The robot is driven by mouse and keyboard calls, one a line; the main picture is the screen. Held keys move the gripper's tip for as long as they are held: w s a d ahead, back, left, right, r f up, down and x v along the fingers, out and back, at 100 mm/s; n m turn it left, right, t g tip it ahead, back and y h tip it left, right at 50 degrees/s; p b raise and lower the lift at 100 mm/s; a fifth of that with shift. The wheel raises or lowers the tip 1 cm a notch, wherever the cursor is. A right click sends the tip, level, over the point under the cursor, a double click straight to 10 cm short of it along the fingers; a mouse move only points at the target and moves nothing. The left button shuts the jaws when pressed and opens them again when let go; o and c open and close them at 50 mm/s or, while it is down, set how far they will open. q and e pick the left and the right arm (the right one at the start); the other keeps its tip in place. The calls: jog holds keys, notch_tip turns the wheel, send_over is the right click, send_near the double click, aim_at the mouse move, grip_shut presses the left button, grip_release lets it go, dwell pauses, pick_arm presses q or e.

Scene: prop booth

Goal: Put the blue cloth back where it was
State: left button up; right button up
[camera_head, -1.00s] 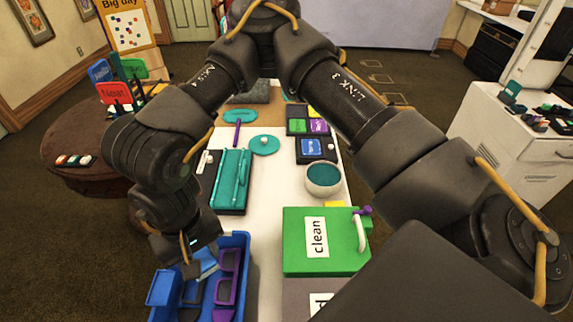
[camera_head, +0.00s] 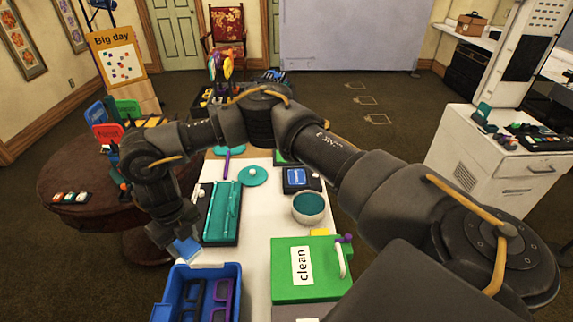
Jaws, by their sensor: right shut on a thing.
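The blue cloth (camera_head: 187,250) is a small light-blue piece that hangs at the tips of my right gripper (camera_head: 181,239). The gripper is shut on it and points down, left of the white table's edge and just behind the blue bin (camera_head: 236,272). The gripper hides part of the cloth. The blue bin stands at the front left of the table and holds dark and purple glasses frames (camera_head: 222,297). My left gripper is not in view.
A dark tray with a teal case (camera_head: 228,209) lies behind the bin. A white bowl with teal contents (camera_head: 309,208) and a green box marked "clean" (camera_head: 323,263) stand to the right. A brown round table (camera_head: 70,187) is at the left. Bare white tabletop (camera_head: 265,215) shows mid-table.

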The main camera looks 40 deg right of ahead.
jog(key=w+d+f+m+p, duration=0.1)
jog(key=d+f+m+p, duration=0.2)
jog(key=d+m, duration=0.85)
jog(key=w+d+f+m+p, duration=0.1)
jog(key=d+f+m+p, duration=0.35)
jog(key=m, duration=1.25)
jog(key=s+d+f+b, duration=0.1)
jog(key=s+d+f, duration=0.1)
jog(key=d, duration=0.2)
jog(key=s+d+f+b, duration=0.1)
jog(key=s+d+f, duration=0.1)
jog(key=d, duration=0.2)
jog(key=s+d+f+b, duration=0.1)
jog(key=s+d+f, duration=0.1)
jog(key=s+d, duration=0.1)
jog(key=shift+d+f, duration=0.3)
jog(key=shift+d, duration=0.25)
jog(key=shift+s+d+f, duration=0.3)
jog(key=shift+d+f, duration=0.15)
jog(key=shift+f, duration=0.05)
jog(key=f, duration=0.3)
jog(key=shift+s+d+f+p, duration=0.15)
jog(key=shift+d+f+p, duration=0.1)
jog(key=shift+f+p, duration=0.1)
jog(key=shift+f, duration=0.15)
